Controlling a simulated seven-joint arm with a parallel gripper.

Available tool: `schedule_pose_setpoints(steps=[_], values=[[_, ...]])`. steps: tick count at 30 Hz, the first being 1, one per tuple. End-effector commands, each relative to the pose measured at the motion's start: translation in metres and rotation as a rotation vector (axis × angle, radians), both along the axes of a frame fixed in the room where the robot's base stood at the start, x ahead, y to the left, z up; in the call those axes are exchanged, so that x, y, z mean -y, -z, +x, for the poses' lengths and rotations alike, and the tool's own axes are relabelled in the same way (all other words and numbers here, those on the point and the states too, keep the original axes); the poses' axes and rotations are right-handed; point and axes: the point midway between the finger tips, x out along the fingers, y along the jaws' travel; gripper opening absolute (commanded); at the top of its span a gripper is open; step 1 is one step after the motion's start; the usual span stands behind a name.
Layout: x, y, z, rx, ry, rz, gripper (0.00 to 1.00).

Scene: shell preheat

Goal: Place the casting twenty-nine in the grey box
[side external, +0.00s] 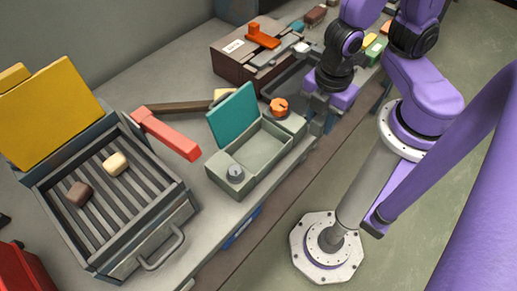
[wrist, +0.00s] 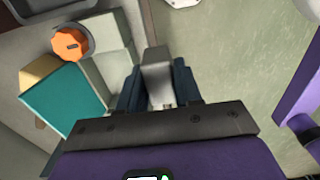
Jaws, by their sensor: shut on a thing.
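The grey box (side external: 262,152) stands on the bench with its teal lid (side external: 232,113) raised and its inside visible and empty. It has a round grey dial (side external: 236,173) at one end and an orange knob (side external: 279,107) at the other. My gripper (side external: 319,113) is just right of the knob end, by the bench's front edge. In the wrist view my gripper (wrist: 157,85) is shut on a plain grey block (wrist: 157,72), likely the casting; I can read no number on it. The teal lid (wrist: 62,97) and orange knob (wrist: 70,43) are left of it there.
A grill-like tray (side external: 135,195) with a brown and a cream block stands at left, its yellow lid (side external: 50,110) raised. A red-handled bar (side external: 165,134) lies between tray and box. A brown box (side external: 235,62) with an orange lever stands behind. Floor lies beyond the bench's front edge.

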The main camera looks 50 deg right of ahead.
Motion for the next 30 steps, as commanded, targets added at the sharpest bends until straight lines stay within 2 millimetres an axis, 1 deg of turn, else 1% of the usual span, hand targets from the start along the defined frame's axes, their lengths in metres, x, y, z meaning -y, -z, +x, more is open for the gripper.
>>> schedule_pose_setpoints(steps=[13,20,22,30], values=[[-0.023,0.018,0.035,0.000,0.001,-0.001,0.00],[-0.041,0.033,0.063,-0.001,0.005,-0.001,0.00],[-0.048,0.039,0.074,-0.001,0.004,-0.001,0.00],[-0.062,0.072,0.096,-0.002,0.003,-0.002,0.00]])
